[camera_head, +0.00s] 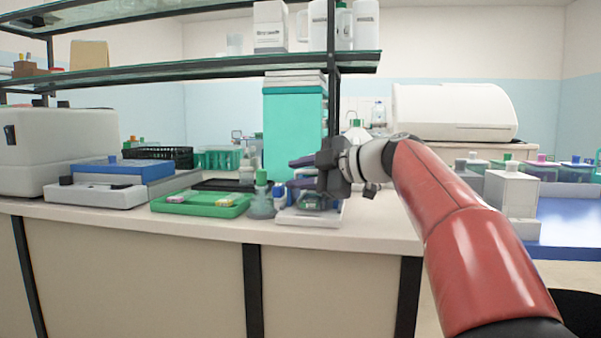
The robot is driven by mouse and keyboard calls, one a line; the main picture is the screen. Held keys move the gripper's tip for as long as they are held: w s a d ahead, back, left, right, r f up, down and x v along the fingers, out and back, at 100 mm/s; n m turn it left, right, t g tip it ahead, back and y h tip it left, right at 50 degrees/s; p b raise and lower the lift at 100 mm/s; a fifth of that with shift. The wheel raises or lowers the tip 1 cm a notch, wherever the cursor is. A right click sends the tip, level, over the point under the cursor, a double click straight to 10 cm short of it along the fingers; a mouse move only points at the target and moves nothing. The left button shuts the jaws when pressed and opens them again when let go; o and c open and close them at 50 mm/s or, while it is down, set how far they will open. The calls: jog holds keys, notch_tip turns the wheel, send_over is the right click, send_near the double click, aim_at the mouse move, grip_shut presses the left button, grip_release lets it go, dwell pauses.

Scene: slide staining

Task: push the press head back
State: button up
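My gripper (299,172) is above a small device with a white base (310,218) near the bench's front edge. Its two dark purple fingers point left, one above the other, with a gap between them. Nothing shows held in that gap. The device has dark and blue parts (311,202) on its base, partly hidden by the gripper. I cannot tell for sure which part is the press head, or whether the gripper touches it.
A bottle with a green cap (261,200) stands close left of the device. A green tray (200,203) with small items lies farther left. A tall teal box (292,130) stands behind. A glass shelf (200,69) hangs above the bench. White containers (511,190) stand at right.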

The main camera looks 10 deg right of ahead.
grip_shut()
jog(key=w+d+p, duration=0.1)
jog(key=w, duration=0.1)
jog(key=w+d+p, duration=0.1)
jog(key=w, duration=0.2)
jog(key=w+d+p, duration=0.1)
jog(key=w+p, duration=0.1)
jog(key=w, duration=0.1)
jog(key=shift+w+r, duration=0.15)
jog(key=shift+r, duration=0.2)
jog(key=shift+c, duration=0.5)
grip_release()
jog(key=shift+w+f, duration=0.1)
jog(key=shift+o, duration=0.5)
jog(key=shift+w+f, duration=0.1)
jog(key=shift+f, duration=0.05)
